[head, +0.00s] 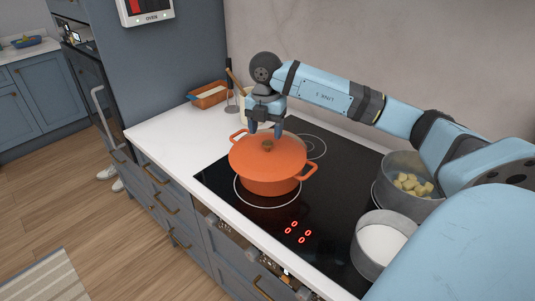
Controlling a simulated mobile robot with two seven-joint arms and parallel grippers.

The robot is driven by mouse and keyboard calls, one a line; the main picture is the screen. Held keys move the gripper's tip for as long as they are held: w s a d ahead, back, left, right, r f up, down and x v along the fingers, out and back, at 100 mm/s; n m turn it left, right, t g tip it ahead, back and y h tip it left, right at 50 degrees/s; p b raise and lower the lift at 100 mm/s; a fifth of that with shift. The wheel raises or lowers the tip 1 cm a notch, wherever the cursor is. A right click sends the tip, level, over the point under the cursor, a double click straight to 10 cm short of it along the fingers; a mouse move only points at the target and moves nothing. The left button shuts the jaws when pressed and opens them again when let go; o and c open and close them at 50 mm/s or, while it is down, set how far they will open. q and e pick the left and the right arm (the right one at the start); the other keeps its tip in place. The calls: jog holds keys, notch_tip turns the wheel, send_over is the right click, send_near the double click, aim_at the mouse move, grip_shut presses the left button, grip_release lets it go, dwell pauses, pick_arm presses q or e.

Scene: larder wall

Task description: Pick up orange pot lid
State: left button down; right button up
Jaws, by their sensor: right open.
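The orange pot lid (285,156) lies on the orange pot (268,186), which stands on the black cooktop. The lid has a small brown knob (267,146) in its middle. My right gripper (265,130) points down just above and behind the knob, with its fingers apart and nothing between them. I cannot tell for sure whether a fingertip touches the lid. My left gripper is not in view.
A grey pot with yellowish chunks (412,186) and a grey pot with white contents (381,244) stand on the right of the cooktop (325,215). An orange-brown dish (208,95) and a utensil holder (244,104) stand behind. The white counter (165,130) at left is clear.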

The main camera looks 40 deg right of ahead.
aim_at(268, 142)
jog(key=f, duration=0.4)
jog(key=shift+s+d+f, duration=0.15)
jog(key=shift+s+f, duration=0.05)
jog(key=shift+f, duration=0.2)
grip_shut()
